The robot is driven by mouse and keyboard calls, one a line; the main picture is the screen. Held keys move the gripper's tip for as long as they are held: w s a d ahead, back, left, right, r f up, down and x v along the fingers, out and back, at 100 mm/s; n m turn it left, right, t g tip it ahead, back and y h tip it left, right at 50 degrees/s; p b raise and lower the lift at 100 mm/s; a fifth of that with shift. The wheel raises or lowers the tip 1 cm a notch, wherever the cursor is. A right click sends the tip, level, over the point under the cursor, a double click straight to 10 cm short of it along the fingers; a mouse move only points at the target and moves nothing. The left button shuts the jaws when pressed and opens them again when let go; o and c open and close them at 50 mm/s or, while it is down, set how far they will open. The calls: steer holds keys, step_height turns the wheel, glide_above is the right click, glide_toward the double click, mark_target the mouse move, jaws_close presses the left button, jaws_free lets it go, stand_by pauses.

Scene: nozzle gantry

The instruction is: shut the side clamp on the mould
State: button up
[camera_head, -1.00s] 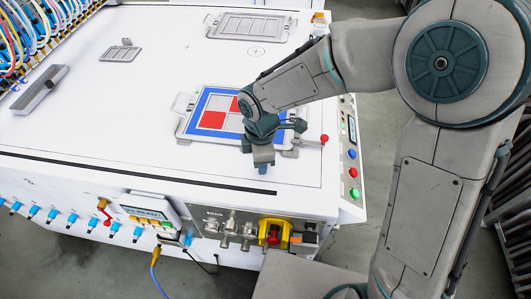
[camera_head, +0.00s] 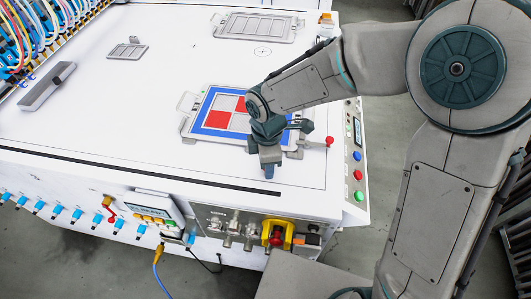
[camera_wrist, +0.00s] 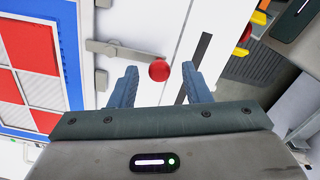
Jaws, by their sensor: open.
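The mould (camera_head: 206,131) is a grey-framed plate with a blue border and red and white panels, lying flat on the white table. The side clamp, a grey lever (camera_wrist: 125,51) with a red ball knob (camera_head: 329,141), is at its right side. The lever points outward from the mould; the knob is over the table's right edge. My gripper (camera_head: 268,168) is open and empty, left of and nearer than the knob in the head view. In the wrist view the knob (camera_wrist: 159,70) appears between the fingertips (camera_wrist: 160,80), with no visible contact. My wrist hides part of the mould's right side.
A control strip with blue, red and green buttons (camera_head: 358,175) runs along the table's right edge. A yellow-framed red switch (camera_head: 277,235) is on the front. A grey frame (camera_head: 255,26) lies at the back. The table left of the mould is mostly clear.

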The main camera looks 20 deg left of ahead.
step_height(320, 180, up, 14)
steer(key=shift+p, duration=0.3)
steer(key=shift+f, duration=0.15)
stand_by(0.4)
